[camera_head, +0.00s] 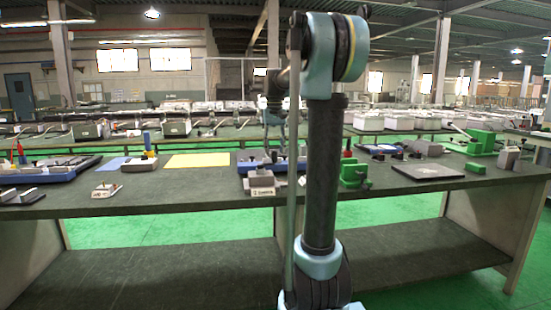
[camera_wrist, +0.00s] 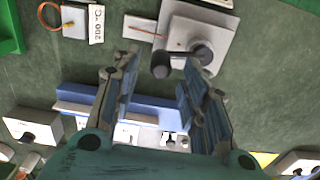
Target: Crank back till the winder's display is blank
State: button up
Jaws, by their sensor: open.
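In the wrist view a light grey box, which looks like the winder (camera_wrist: 191,36), lies at the top centre. No lit display can be made out on the box.
In the wrist view a small plate with a white label card (camera_wrist: 95,22) lies left of the box, and a blue-edged device (camera_wrist: 90,97) lies below the fingertips. In the head view a green clamp-like block (camera_head: 355,174) and a dark flat plate (camera_head: 427,170) are right of my arm on the bench.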

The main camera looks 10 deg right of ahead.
aim_at(275, 155)
jog(key=shift+f, duration=1.95)
grip_shut()
jog(key=shift+d, duration=0.3)
jog(key=shift+a, duration=0.25)
